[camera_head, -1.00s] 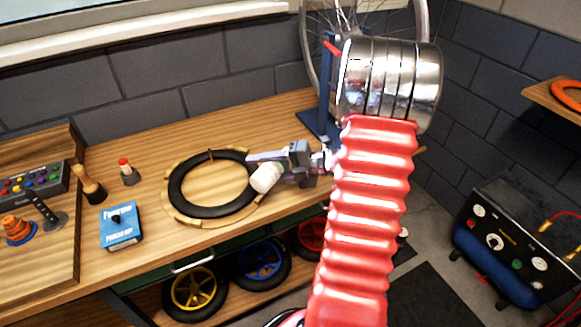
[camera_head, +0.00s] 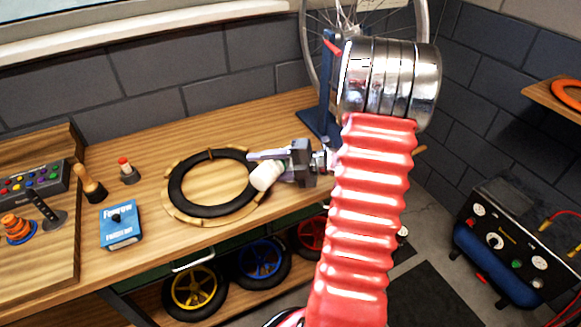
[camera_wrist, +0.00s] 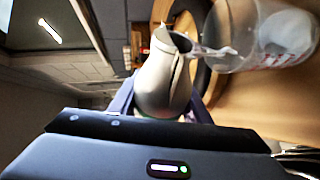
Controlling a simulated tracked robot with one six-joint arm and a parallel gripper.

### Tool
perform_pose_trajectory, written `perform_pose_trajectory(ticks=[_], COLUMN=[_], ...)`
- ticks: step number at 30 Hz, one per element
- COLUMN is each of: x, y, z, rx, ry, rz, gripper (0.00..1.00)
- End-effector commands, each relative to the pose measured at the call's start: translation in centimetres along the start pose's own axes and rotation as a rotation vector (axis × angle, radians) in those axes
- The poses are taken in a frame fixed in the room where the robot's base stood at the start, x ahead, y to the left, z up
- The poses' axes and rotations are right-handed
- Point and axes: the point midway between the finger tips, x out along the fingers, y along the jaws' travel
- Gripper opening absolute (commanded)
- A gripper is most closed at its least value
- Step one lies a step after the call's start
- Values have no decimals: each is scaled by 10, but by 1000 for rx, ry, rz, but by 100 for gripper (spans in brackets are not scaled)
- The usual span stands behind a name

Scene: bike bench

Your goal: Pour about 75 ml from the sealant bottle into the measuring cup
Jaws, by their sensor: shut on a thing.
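My gripper (camera_head: 278,166) is shut on the sealant bottle (camera_head: 266,177), above the bench beside the black tyre. In the wrist view the bottle (camera_wrist: 165,78) is a pale grey, rounded bottle with an open mouth, held between the fingers. It is tipped toward the clear measuring cup (camera_wrist: 240,58), which has red markings. A whitish stream (camera_wrist: 208,50) runs from the bottle's mouth to the cup's opening. Pale liquid shows inside the cup, but I cannot read its level. I cannot make out the cup in the head view.
The black tyre (camera_head: 183,200) lies on a wooden ring on the bench. A blue box (camera_head: 120,227), a small red-capped bottle (camera_head: 128,172) and a wooden-handled tool (camera_head: 91,184) stand to the left. A blue wheel stand (camera_head: 326,100) is behind my arm.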

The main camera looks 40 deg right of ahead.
Motion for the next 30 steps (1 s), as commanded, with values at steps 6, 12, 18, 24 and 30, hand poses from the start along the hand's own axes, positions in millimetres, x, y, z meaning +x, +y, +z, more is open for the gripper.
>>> perform_pose_trajectory(ticks=[6, 12, 18, 24, 30], x=[-2, -2, 0, -2, -4], y=[0, 1, 2, 3, 4], z=[0, 0, 1, 2, 2], rx=[6, 13, 22, 32, 45], ry=[1, 4, 6, 9, 12], rz=[3, 6, 9, 14, 19], gripper=[16, 16, 16, 16, 16])
